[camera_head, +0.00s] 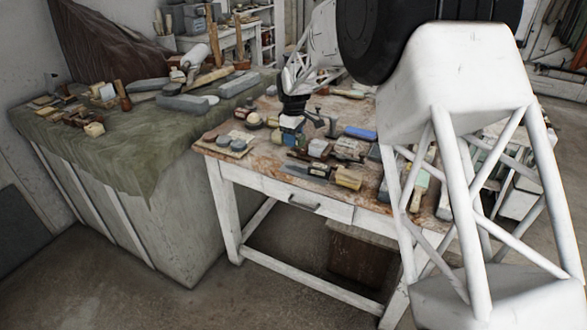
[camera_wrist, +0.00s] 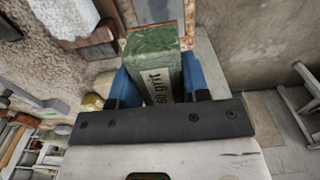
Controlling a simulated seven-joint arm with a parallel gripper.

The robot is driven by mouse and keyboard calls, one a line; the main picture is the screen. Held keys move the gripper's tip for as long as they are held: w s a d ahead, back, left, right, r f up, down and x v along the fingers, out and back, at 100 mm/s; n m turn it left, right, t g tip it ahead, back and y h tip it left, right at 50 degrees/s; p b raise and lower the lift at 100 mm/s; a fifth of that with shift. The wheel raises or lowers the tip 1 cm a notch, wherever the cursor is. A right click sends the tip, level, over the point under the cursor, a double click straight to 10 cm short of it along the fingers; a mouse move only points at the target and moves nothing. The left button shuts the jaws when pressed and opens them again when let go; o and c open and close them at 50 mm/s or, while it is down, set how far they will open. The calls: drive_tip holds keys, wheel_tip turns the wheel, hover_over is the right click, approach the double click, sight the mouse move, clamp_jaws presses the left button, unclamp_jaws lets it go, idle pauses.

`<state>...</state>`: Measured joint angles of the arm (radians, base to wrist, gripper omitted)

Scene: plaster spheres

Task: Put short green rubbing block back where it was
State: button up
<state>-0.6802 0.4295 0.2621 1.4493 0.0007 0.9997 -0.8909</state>
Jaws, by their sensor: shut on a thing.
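The short green rubbing block (camera_wrist: 152,43) is between the blue fingers of my gripper (camera_wrist: 157,85) in the wrist view. Its top is green, and a pale label with "grit" on it faces the wrist. My gripper is shut on it. In the head view my gripper (camera_head: 290,128) is low over the left part of the worktable (camera_head: 215,140). The block is too small there to make out clearly, and I cannot tell whether it touches the tabletop.
Several blocks and tools crowd the worktable, among them a blue block (camera_head: 360,133) and a yellowish one (camera_head: 348,178). A cloth-covered bench (camera_head: 130,160) stands at the left.

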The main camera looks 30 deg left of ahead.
hover_over(294, 168)
drive_tip(key=shift+a+f, duration=0.1)
drive_tip(key=shift+f, duration=3)
drive_tip(key=shift+f, duration=1.9)
drive_tip(key=shift+f, duration=0.1)
drive_tip(key=o, duration=1)
wheel_tip(294, 168, up, 12)
drive_tip(key=shift+r, duration=0.1)
